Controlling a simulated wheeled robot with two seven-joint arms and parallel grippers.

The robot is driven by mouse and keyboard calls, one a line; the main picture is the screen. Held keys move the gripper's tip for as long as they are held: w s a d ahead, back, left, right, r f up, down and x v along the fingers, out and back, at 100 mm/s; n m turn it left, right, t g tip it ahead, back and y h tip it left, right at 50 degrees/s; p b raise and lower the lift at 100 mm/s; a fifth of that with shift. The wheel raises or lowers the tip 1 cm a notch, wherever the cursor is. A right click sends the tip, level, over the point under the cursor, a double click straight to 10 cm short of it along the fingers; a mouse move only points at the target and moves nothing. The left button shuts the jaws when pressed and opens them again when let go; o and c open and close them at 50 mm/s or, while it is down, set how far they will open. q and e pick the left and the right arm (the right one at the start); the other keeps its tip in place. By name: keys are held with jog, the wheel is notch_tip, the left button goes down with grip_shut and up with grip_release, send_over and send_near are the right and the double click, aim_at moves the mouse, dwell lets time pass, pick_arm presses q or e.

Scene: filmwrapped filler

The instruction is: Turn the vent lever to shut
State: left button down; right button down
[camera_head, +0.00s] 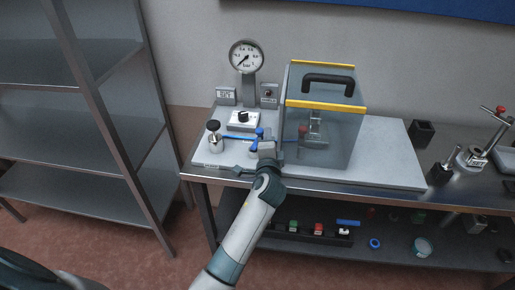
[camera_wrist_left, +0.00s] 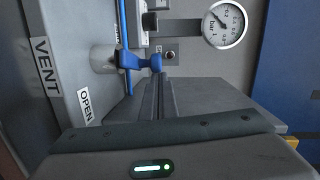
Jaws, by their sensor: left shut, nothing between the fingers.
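The vent lever (camera_wrist_left: 140,61) is a blue handle on a round metal valve body (camera_wrist_left: 104,59) in the left wrist view. Its arm points toward the right of that view, and its end is close to my fingertips; I cannot tell whether they touch. A VENT label (camera_wrist_left: 45,67) and an OPEN label (camera_wrist_left: 86,105) are beside the valve. In the head view the blue lever (camera_head: 259,132) shows just behind my left gripper (camera_head: 265,143), which partly hides the valve. My left gripper is shut and empty, also in the left wrist view (camera_wrist_left: 160,80). My right gripper is out of view.
A clear chamber (camera_head: 340,135) with yellow edges and a black handle stands right of the gripper. A pressure gauge (camera_head: 246,56) is behind. A black-knobbed metal fitting (camera_head: 215,140) with a blue tube is to the left. The white board's (camera_head: 385,165) front right is clear.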

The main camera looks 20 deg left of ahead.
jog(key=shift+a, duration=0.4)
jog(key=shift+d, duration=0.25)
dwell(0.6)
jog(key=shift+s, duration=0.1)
